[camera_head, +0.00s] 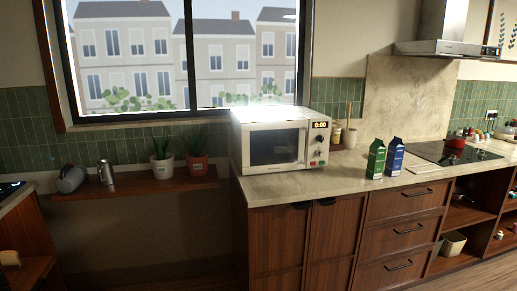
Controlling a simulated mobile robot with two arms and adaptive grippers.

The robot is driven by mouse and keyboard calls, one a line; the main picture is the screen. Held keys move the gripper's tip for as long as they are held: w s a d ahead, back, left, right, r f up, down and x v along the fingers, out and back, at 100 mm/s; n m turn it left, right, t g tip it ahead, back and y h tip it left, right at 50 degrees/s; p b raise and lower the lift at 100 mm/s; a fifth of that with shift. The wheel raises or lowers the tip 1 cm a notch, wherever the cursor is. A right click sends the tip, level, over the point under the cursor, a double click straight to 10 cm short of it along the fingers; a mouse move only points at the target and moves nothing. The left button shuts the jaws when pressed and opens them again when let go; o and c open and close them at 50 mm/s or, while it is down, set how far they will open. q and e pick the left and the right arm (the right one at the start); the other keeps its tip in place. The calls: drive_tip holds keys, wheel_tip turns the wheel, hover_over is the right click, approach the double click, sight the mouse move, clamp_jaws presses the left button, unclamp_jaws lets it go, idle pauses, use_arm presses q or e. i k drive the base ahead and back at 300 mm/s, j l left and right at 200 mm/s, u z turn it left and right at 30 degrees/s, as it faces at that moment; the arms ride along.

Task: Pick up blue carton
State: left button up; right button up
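The blue carton (395,159) stands upright on the stone countertop (345,176), near its front edge. A green carton (376,160) stands upright just to its left, close beside it. Both have peaked tops. Neither of my grippers shows in the head view, so their state cannot be seen.
A white microwave (275,141) stands on the counter to the left of the cartons. A black cooktop (440,152) with a red pot (456,141) lies to the right. A range hood (440,47) hangs above. Potted plants (162,163) stand on a low shelf at left.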

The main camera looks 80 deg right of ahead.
sight(394, 157)
drive_tip(key=z, duration=3.75)
drive_tip(key=u, duration=0.55)
drive_tip(key=i+l+u, duration=0.4)
drive_tip(key=l+u, duration=0.25)
drive_tip(key=i+l+u, duration=0.1)
drive_tip(key=l+u, duration=0.2)
drive_tip(key=l, duration=0.15)
